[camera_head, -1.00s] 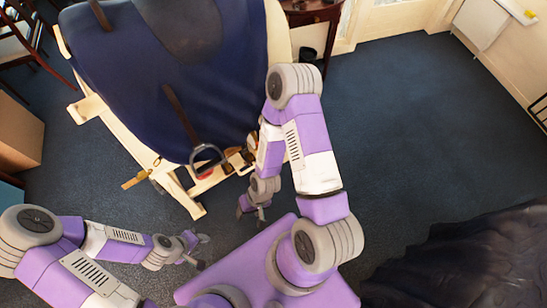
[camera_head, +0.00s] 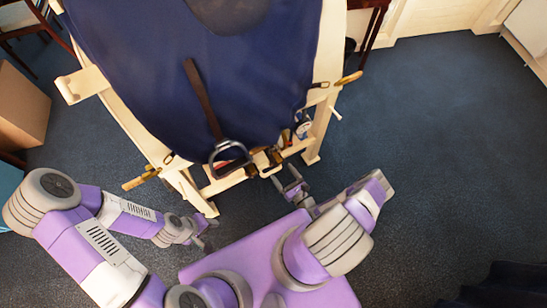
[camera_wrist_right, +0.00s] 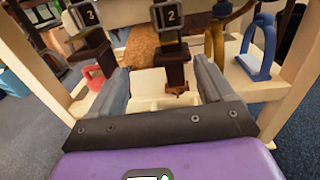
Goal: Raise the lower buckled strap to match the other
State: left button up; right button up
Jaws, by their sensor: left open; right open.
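In the right wrist view, two dark brown straps hang side by side with dark metal buckles. The left buckled strap (camera_wrist_right: 95,47) has a tag reading 3, and the right buckled strap (camera_wrist_right: 173,50) has a tag reading 2. My right gripper (camera_wrist_right: 162,70) is open, its fingers on either side of the lower part of the strap tagged 2; I cannot tell whether they touch it. In the head view, my right gripper (camera_head: 292,186) is at the front of the stand, below the straps. My left gripper (camera_head: 205,235) is open and empty, low and left of the stand.
A cream wooden stand (camera_head: 110,110) carries a dark blue cover (camera_head: 200,85). A metal stirrup (camera_head: 230,155) hangs in front on a dark strap. The carpet (camera_head: 440,150) at right is clear.

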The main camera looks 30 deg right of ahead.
aim_at(274, 151)
jog(key=shift+m+h, duration=0.3)
jog(key=shift+h, duration=0.3)
jog(key=w, duration=0.2)
jog(key=w+b, duration=0.1)
jog(key=w, duration=0.1)
jog(key=w+d, duration=0.1)
jog(key=w, duration=0.1)
jog(key=shift+w+f+b, duration=0.1)
jog(key=shift+f+b, duration=0.2)
jog(key=shift+b, duration=0.05)
jog(key=shift+w+r, duration=0.1)
jog(key=shift+w, duration=0.45)
jog(key=c, duration=1.5)
notch_tip(274, 151, up, 3)
jog(key=p, duration=0.3)
jog(key=shift+r, duration=0.2)
jog(key=shift+a+f, duration=0.1)
jog(key=o, duration=1.5)
